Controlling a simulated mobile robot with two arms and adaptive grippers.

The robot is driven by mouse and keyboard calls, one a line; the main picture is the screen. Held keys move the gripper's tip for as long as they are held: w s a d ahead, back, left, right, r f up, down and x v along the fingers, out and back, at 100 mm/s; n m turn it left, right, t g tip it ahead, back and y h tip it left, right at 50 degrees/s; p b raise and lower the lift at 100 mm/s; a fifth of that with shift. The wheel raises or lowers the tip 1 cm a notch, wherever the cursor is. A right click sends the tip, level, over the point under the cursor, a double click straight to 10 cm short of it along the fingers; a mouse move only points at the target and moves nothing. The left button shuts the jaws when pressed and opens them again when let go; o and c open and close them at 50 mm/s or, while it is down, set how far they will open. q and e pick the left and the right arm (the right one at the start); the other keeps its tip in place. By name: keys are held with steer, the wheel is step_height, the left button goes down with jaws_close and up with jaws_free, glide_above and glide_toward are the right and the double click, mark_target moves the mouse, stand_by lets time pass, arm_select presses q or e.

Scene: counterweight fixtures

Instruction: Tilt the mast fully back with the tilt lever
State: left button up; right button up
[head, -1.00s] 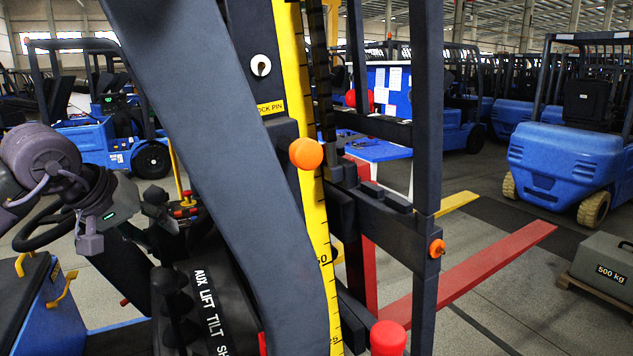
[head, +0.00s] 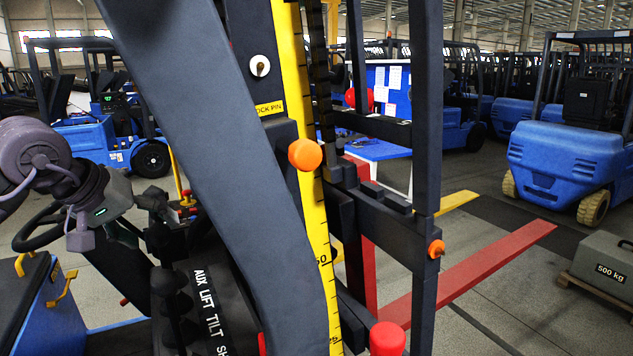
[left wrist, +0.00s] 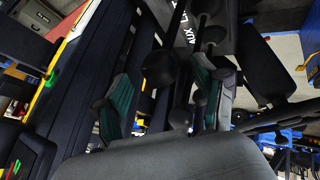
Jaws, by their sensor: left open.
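The mast (head: 426,150) stands on the right of centre in the head view, with dark uprights and a yellow scale strip. A label strip (head: 208,310) reading AUX, LIFT, TILT and a cut-off word lies at the bottom, beside several black ball-knobbed levers (head: 168,279). I cannot tell for sure which knob is the tilt lever. My left gripper (head: 105,215) is left of and above the levers. In the left wrist view its green-padded fingers (left wrist: 166,95) are open, with a black knob (left wrist: 160,67) showing between them, apparently not gripped. My right gripper is out of view.
A thick dark beam (head: 215,150) crosses the head view close by. An orange knob (head: 305,154) and a red knob (head: 387,338) stick out near the mast. Red fork (head: 480,270), 500 kg weight (head: 605,265) and blue forklifts (head: 565,155) lie beyond.

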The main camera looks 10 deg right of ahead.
arm_select(q)
steer(key=p+v, duration=0.2)
steer(key=v, duration=0.6)
steer(key=shift+s+a+r, duration=0.2)
steer(key=shift+s, duration=0.05)
